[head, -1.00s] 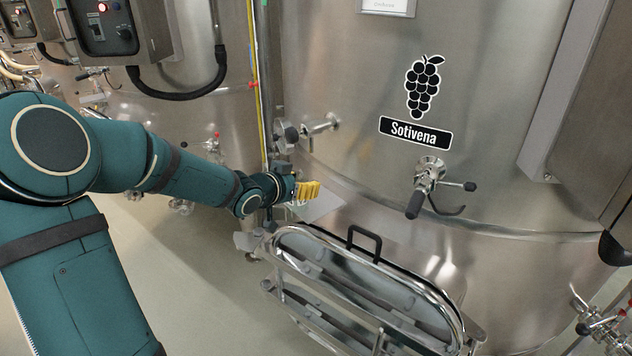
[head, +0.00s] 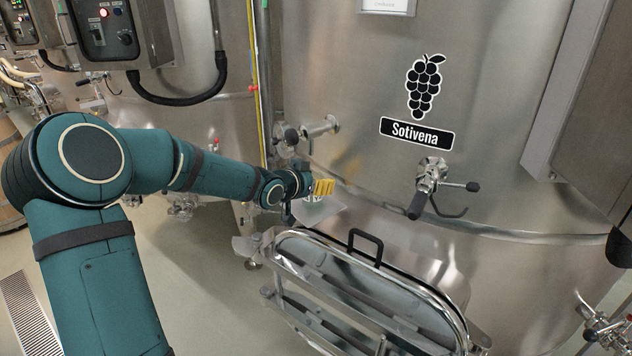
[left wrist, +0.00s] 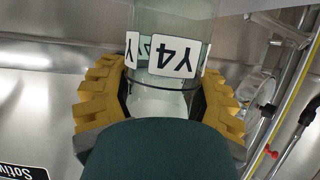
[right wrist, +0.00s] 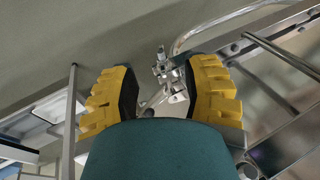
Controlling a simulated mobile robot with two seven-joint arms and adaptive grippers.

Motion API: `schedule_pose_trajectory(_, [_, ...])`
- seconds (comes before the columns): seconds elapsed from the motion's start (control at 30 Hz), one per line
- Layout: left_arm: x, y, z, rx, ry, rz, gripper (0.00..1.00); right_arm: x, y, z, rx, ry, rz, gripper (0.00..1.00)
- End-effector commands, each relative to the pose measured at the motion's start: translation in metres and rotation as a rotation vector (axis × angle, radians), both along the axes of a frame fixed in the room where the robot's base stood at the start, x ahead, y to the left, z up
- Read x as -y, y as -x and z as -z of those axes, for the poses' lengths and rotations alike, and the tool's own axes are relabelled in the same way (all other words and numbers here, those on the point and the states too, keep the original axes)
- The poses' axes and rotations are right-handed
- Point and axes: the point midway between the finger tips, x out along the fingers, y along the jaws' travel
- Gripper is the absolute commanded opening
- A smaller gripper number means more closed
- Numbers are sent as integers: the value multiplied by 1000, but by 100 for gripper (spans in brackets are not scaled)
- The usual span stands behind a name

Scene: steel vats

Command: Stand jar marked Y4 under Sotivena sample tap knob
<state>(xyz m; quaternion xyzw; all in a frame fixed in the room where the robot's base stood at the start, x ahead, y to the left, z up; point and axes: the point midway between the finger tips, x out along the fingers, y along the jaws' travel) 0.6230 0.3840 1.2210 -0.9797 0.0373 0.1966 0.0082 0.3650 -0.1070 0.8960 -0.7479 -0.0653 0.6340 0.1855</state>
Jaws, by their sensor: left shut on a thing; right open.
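The clear glass jar (left wrist: 172,95) with a white Y4 label is between the yellow fingers of my left gripper (left wrist: 160,105), which is shut on it. In the head view my left gripper (head: 322,188) is in front of the Sotivena vat (head: 350,100), below and close to a steel tap with a round knob (head: 291,136). My right gripper (right wrist: 165,95) is open and empty, outside the head view.
A second valve with black handles (head: 430,178) sticks out below the Sotivena sign (head: 416,133). A steel manway door with a black handle (head: 366,246) projects below and right of my left gripper. A vertical pipe stands left of the tap. Floor (head: 190,270) is open at left.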

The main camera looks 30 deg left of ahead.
Motion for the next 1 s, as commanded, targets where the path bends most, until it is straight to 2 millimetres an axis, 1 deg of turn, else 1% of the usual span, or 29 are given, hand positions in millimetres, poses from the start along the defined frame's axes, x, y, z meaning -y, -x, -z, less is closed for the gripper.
schedule_pose_trajectory(0.03, [0, 0, 3, 0, 0, 0, 15, 0, 0, 2, 0, 0, 0, 47])
schedule_pose_trajectory(0.07, [0, 0, 3, -1, 0, 0, 60, 0, 0, 2, 0, 0, 0, 47])
schedule_pose_trajectory(0.1, [0, 0, 3, -1, 0, 0, 74, 0, 0, 2, 0, 0, 0, 47])
schedule_pose_trajectory(0.13, [0, 0, 2, -1, 0, 0, 85, 0, 0, 2, 0, 0, 0, 47])
schedule_pose_trajectory(0.17, [0, 0, 2, -1, 0, 0, 88, 0, 0, 2, 0, 0, 0, 47])
schedule_pose_trajectory(0.43, [0, 0, 2, 0, 0, 0, 88, 0, 0, 1, 0, 0, 0, 47])
schedule_pose_trajectory(0.57, [-1, 2, -3, 0, 0, -1, 88, 0, 0, -3, 0, 0, 0, 47])
schedule_pose_trajectory(0.67, [-2, 13, -9, 0, -2, -2, 88, 0, 0, -8, 0, -1, 0, 47])
schedule_pose_trajectory(0.77, [-4, 30, -16, -3, -4, -3, 88, 1, 0, -16, 0, -2, 0, 47])
schedule_pose_trajectory(0.9, [-6, 59, -30, -4, -4, -4, 88, 1, 0, -31, -1, -3, -3, 47])
schedule_pose_trajectory(1.0, [-7, 78, -37, -2, -4, -3, 88, 1, 0, -38, 0, -3, -5, 47])
